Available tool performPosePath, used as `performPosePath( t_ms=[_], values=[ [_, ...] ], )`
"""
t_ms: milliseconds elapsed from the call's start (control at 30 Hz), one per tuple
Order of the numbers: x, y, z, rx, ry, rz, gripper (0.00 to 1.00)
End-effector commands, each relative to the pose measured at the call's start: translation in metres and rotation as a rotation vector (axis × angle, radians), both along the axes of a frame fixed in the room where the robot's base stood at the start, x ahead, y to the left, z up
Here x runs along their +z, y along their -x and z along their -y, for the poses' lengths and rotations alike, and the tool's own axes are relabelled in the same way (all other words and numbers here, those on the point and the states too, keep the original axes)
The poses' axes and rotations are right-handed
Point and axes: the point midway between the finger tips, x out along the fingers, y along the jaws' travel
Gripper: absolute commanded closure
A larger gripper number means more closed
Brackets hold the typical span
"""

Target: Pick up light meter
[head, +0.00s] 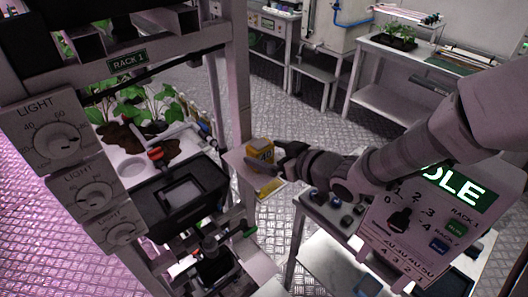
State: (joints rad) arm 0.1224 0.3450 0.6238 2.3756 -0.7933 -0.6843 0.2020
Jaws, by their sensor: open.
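A small yellow device with a dark face, which looks like the light meter (260,148), stands on a small pale shelf (236,160) fixed beside the post of rack 1. My gripper (277,160) is just to the right of it, with its dark fingers reaching left toward it. The gripper is open. The fingers partly overlap the device's lower right in the picture, and I cannot tell whether they touch it. A yellow patch (270,187) shows on the shelf's front part.
Rack 1 (127,60) fills the left, with light dials (56,141), plants and a black box (180,195). A control panel with a lit sign (455,187) stands below my arm at right. Benches (370,85) line the back; metal floor between is clear.

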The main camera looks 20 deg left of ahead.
Motion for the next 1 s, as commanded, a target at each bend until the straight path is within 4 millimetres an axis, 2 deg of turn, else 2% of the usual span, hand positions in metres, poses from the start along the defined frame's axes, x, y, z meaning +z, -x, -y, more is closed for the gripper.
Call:
performPosePath(
  t_ms=[233,533,833,867,1000],
  values=[
    [-0.006,-0.007,-0.015,0.002,-0.001,-0.002,0.0],
    [-0.018,-0.024,-0.048,0.002,-0.001,-0.002,0.0],
    [-0.02,-0.027,-0.051,-0.001,0.001,0.0,0.0],
    [-0.02,-0.027,-0.051,-0.001,0.001,0.0,0.02],
    [-0.02,-0.027,-0.051,-0.001,0.0,0.0,0.27]
  ],
)
